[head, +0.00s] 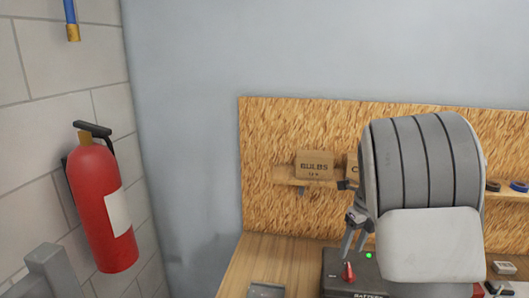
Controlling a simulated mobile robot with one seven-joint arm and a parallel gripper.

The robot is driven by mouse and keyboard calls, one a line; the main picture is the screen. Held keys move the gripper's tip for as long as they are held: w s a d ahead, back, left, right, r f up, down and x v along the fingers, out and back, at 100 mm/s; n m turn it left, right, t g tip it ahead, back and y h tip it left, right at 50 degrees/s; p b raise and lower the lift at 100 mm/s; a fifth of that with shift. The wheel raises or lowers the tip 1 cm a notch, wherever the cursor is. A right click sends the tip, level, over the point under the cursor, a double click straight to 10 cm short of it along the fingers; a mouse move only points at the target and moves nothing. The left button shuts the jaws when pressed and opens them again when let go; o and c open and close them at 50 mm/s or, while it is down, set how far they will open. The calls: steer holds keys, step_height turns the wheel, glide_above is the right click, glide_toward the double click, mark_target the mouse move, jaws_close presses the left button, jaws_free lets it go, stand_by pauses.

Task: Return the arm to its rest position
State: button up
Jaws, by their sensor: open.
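My arm, grey and white, fills the right part of the head view and is raised in front of the wooden bench (258,262). My gripper (353,250) shows at the left edge of the arm, with its fingers pointing down. It is open, and I see nothing between its fingers. Below it is a dark box marked "BATTERY" (338,284) with a red knob (348,272) and a lit green light (368,255). The fingertips appear just above the box; I cannot tell the exact gap. My arm hides part of the bench and the board behind.
A chipboard back panel (300,125) carries a shelf with a "BULBS" carton (314,165). A red fire extinguisher (103,208) hangs on the block wall at left. A grey tray-like item (266,290) lies on the bench. Small items (504,268) lie at far right.

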steer(key=s+a+r+n+t+b, duration=0.1)
steer(key=s+a+n, duration=0.2)
steer(key=s+n, duration=0.6)
steer(key=s+a+r+n+t+b, duration=0.2)
steer(key=s+n, duration=0.7)
steer(key=n, duration=0.2)
steer(key=s+a+r+n+t+h+b, duration=0.1)
steer(key=s+a+n+b, duration=0.1)
steer(key=s+n, duration=0.7)
steer(key=shift+a+r+n, duration=0.4)
steer(key=shift+a+n, duration=0.4)
steer(key=shift+n, duration=0.3)
steer(key=shift+d, duration=0.2)
